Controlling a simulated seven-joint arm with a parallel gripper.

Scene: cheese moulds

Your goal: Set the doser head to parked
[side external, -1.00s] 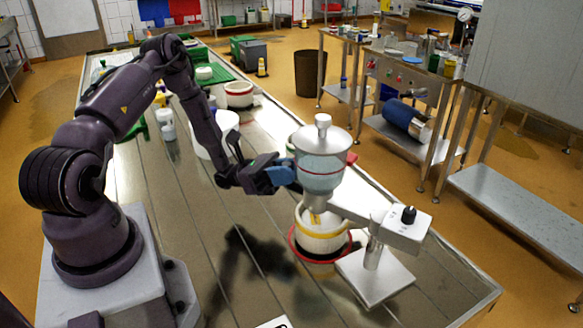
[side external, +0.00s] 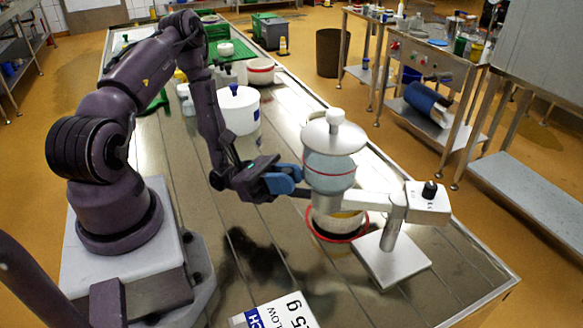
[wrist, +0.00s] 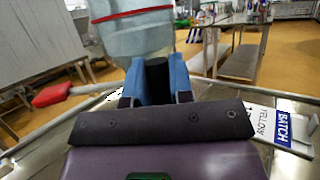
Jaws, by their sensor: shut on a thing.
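The doser head (side external: 329,165) is a pale translucent hopper with a red line and a white knobbed lid. Its white arm (side external: 378,203) runs to a post with a black knob (side external: 430,189) on a white base plate (side external: 390,262). My gripper (side external: 296,179) is at the hopper's left side, its blue fingers shut on a dark handle (wrist: 157,82) in the wrist view. The hopper (wrist: 135,30) fills the top of that view. Below and partly behind the head stands a pale mould (side external: 337,224) inside a red ring (side external: 318,233). The hopper hides the mould's upper part.
A card reading BATCH and YELLOW (side external: 276,312) lies at the near edge; it also shows in the wrist view (wrist: 283,127). A white pot with a blue knob (side external: 238,112) stands behind my gripper.

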